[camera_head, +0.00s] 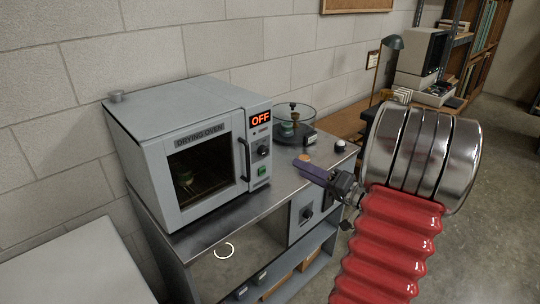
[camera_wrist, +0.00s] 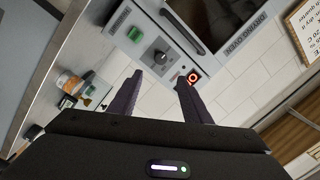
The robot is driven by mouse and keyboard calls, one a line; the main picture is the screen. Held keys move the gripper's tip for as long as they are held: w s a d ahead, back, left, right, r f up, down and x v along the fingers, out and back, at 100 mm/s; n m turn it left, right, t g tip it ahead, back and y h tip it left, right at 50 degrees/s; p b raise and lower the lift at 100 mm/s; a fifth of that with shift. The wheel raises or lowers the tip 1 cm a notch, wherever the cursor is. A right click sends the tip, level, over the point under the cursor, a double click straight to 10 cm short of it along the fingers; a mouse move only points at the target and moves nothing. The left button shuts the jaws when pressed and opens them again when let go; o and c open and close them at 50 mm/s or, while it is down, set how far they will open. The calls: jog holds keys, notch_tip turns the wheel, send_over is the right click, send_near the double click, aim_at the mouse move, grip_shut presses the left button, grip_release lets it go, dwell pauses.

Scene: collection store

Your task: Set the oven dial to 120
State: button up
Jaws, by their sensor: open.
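The grey drying oven (camera_head: 190,150) stands on a metal cabinet, its door shut. Its red display (camera_head: 261,119) reads OFF. Below the display is the dark round oven dial (camera_head: 263,151), with a green switch (camera_head: 262,171) under it. In the wrist view the dial (camera_wrist: 159,57) lies just beyond the gap between my fingertips, with the green switch (camera_wrist: 135,34) to its upper left. Part of the lit display (camera_wrist: 194,77) shows by the right finger. My gripper (camera_head: 303,166) is open and empty, right of the oven's front and apart from the dial.
The oven's door handle (camera_head: 244,160) stands out left of the dial. A glass-covered device (camera_head: 294,120) is behind, right of the oven. A second dial (camera_head: 306,214) is on the cabinet front. A jar (camera_wrist: 69,82) with an orange label is near my left finger.

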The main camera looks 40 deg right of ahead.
aim_at(266, 152)
jog(key=shift+w, duration=0.1)
jog(key=w, duration=0.4)
jog(key=w+a, duration=0.1)
jog(key=w, duration=0.8)
jog(key=shift+w+a, duration=0.25)
jog(key=shift+a, duration=0.15)
jog(key=shift+c, duration=0.4)
jog(key=c, duration=0.9)
jog(key=shift+a, duration=0.15)
jog(key=shift+c, duration=0.3)
